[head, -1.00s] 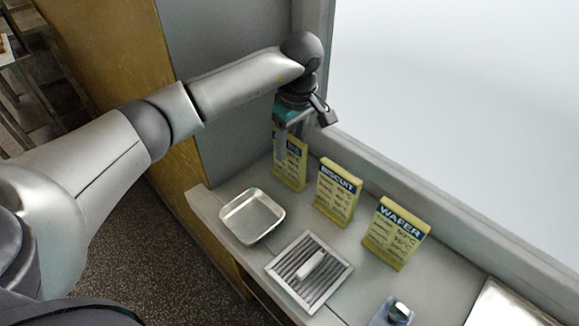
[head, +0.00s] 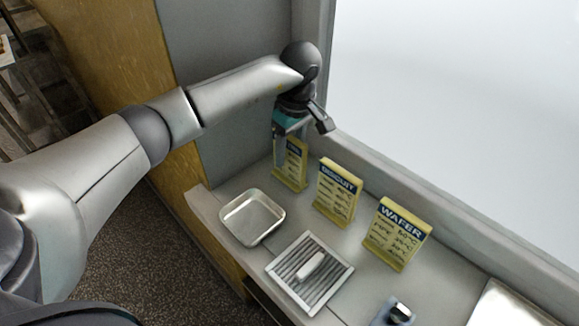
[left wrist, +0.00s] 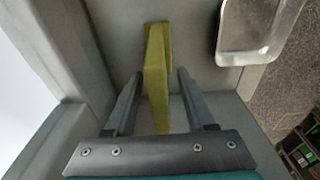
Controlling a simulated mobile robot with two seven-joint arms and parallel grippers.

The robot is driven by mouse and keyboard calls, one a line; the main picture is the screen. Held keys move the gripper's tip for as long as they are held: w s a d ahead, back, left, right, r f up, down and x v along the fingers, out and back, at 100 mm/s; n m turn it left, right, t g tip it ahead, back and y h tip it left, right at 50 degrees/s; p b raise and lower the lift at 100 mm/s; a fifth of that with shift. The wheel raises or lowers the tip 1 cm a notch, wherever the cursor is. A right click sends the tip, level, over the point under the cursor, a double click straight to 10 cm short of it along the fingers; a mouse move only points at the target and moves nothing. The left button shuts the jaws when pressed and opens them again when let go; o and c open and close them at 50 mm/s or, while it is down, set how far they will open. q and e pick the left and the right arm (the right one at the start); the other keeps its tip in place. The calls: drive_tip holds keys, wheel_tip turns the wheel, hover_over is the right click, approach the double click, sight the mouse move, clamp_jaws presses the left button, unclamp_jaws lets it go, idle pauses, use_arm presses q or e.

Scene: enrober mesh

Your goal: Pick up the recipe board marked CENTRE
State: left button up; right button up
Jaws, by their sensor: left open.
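The leftmost yellow recipe board (head: 291,165) stands on the ledge under my left gripper. Its blue heading is mostly hidden by the gripper, so I cannot read it in full. My left gripper (head: 279,160) is open and points down at this board. In the left wrist view the yellow board (left wrist: 156,80) shows edge-on between the two open fingers (left wrist: 158,85), with gaps on both sides. To its right stand boards marked BISCUIT (head: 337,193) and WAFER (head: 396,236). My right gripper is not in view.
A metal tray (head: 226,227) sits in front of the boards and also shows in the left wrist view (left wrist: 221,40). A ribbed grate (head: 330,286) with a white bar lies beside it. A wall and window frame (head: 372,155) run close behind the boards.

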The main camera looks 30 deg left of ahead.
use_arm(q)
drive_tip(key=shift+c, duration=0.2)
clamp_jaws()
idle(1.1)
